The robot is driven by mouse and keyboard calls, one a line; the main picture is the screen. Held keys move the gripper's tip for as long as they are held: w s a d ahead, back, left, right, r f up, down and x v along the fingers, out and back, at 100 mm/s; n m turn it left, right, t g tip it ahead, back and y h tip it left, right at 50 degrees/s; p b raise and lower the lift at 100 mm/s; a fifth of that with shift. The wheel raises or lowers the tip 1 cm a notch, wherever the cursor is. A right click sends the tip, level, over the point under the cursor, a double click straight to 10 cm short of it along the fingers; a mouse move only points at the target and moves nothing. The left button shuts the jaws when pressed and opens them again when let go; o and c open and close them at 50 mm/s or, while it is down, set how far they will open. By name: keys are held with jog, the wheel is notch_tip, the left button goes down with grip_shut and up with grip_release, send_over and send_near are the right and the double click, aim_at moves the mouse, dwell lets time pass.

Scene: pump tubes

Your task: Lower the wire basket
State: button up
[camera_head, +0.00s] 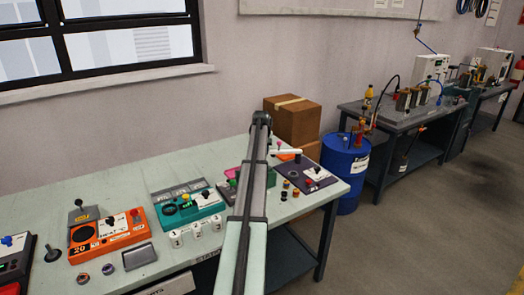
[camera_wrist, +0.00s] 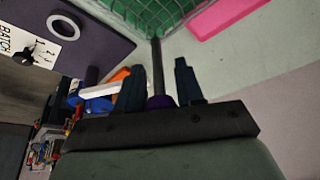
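The wire basket (camera_wrist: 150,12) shows at the top of the wrist view as green mesh, cut off by the picture edge. A dark straight handle (camera_wrist: 156,60) runs from its corner toward me and ends in a purple knob (camera_wrist: 160,102). In the head view my arm covers most of this spot, and the basket cannot be made out clearly. How high the basket hangs or what lies under it is hidden.
A dark purple panel marked BATCH (camera_wrist: 100,40) with a white ring (camera_wrist: 62,25) lies beside the basket. A pink plate (camera_wrist: 225,14) is on its other side. Orange (camera_head: 107,234) and teal (camera_head: 188,208) control boxes stand left along the bench. A cardboard box (camera_head: 292,120) stands behind.

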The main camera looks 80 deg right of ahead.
grip_shut()
jog(key=shift+f, duration=1.65)
jog(key=shift+o, duration=2.2)
grip_release()
jog(key=shift+r, duration=0.1)
